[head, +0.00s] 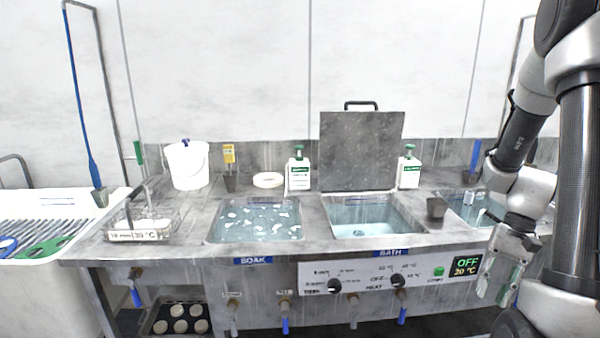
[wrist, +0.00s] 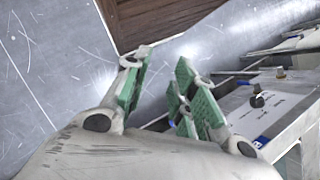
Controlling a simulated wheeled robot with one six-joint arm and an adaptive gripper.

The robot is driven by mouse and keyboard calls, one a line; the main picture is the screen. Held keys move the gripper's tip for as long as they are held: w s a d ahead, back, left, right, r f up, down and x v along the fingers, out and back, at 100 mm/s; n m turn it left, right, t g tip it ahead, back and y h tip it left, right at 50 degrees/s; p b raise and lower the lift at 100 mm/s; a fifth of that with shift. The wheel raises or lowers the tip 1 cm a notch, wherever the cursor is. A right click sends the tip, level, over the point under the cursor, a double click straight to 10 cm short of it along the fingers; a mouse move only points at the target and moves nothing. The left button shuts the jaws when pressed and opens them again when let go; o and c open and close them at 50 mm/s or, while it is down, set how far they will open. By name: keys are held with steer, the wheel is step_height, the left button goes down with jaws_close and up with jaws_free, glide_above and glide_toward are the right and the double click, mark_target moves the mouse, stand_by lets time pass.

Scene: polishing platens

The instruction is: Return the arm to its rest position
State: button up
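My gripper (head: 494,285) hangs at the right of the head view, in front of the bench's front edge, beside the control panel's lit display. Its fingers point down. In the wrist view my gripper (wrist: 160,88) shows two green-padded fingers with a clear gap between them and nothing held. My arm (head: 535,130) is bent, coming down from the top right of the head view.
A steel bench holds a soak basin (head: 255,222), a bath basin (head: 368,216) with its lid (head: 361,150) raised, and a right basin (head: 478,210). A dark cup (head: 437,208) stands near my arm. The display (head: 466,266) reads OFF, 20 °C. Valve handles project below the front.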

steer(key=s+a+r+n+t+h, duration=0.1)
steer(key=s+a+r+n+t, duration=0.1)
steer(key=r, duration=0.5)
steer(key=s+a+r+n+t+h, duration=0.2)
steer(key=a+r+t, duration=0.1)
steer(key=r, duration=0.3)
steer(key=s+a+r+n+t+h, duration=0.1)
steer(key=s+a+r+n+t, duration=0.1)
steer(key=r, duration=0.5)
steer(key=shift+s+a+r+n+t+h, duration=0.25)
steer(key=shift+a+r+n+t+h, duration=0.1)
steer(key=shift+a+n+t, duration=0.25)
